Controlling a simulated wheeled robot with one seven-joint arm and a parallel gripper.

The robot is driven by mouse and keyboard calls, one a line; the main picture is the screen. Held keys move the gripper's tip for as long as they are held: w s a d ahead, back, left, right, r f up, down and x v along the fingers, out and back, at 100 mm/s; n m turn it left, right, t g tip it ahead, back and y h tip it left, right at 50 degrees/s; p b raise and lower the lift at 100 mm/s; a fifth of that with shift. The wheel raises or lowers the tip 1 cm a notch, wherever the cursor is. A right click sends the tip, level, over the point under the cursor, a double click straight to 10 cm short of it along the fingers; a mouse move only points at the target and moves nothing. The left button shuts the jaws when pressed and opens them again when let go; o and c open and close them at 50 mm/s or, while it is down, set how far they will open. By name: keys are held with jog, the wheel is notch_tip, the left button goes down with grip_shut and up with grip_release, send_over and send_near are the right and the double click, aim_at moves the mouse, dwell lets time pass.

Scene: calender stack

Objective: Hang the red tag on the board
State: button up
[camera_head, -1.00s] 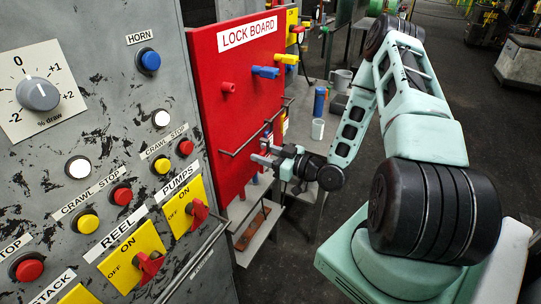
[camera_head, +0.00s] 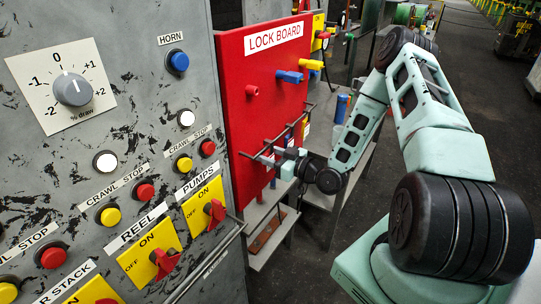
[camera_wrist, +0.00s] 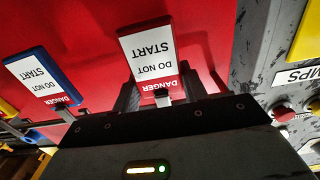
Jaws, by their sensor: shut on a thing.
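The red lock board (camera_head: 235,130) stands upright beside the grey panel. A red peg (camera_head: 252,90), a blue peg (camera_head: 290,76) and a yellow peg (camera_head: 310,64) stick out of its upper part. My gripper (camera_head: 262,160) is low in front of the board, at the rail. In the wrist view my gripper (camera_wrist: 160,96) is shut on the red tag (camera_wrist: 150,55), which reads DANGER DO NOT START upside down. The tag's white face and red band show; its lower end is hidden between the fingers. In the head view the tag cannot be made out.
A thin rail (camera_head: 280,137) runs across the board's lower part. A blue-edged tag (camera_wrist: 42,78) is left of the held tag in the wrist view. The grey panel (camera_head: 130,130) carries buttons and red-handled switches. A low shelf (camera_head: 262,240) stands below the board.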

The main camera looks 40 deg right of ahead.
dwell(0.3)
jog(key=o, duration=1)
jog(key=shift+o, duration=0.2)
jog(key=shift+f, duration=0.1)
jog(key=b+v, duration=0.6)
jog(key=v, duration=1.1)
jog(key=shift+s+b, duration=0.25)
jog(key=shift+b, duration=0.1)
jog(key=shift+d, duration=0.1)
